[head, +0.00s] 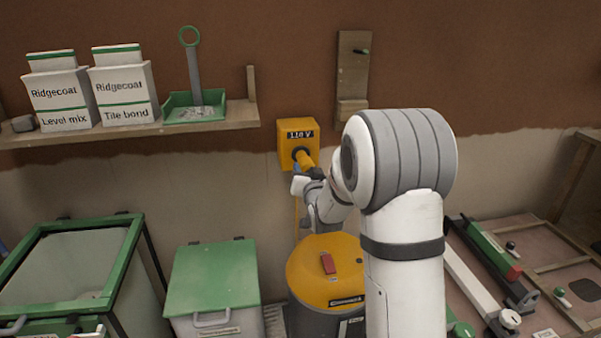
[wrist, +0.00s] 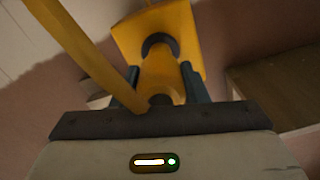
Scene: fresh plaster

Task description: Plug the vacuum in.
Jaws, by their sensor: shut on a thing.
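The yellow 110 V socket box (head: 298,133) is fixed to the wall, and it fills the top of the wrist view (wrist: 190,28). A yellow plug (head: 307,160) is at the dark round opening of the box. In the wrist view the plug (wrist: 160,75) lines up with the dark ring, its front end at the ring. My gripper (head: 304,174) is shut on the plug, with a dark finger on each side in the wrist view (wrist: 161,88). The yellow cable (wrist: 85,50) crosses the wrist view's left side. The vacuum (head: 325,270) with its yellow lid stands on the floor below.
A shelf (head: 200,124) at left holds two Ridgecoat bags and a green tray (head: 195,108). A wooden board (head: 353,65) hangs right of the socket box. A green-lidded bin (head: 212,278) stands left of the vacuum. A cutting bench (head: 520,270) is at right.

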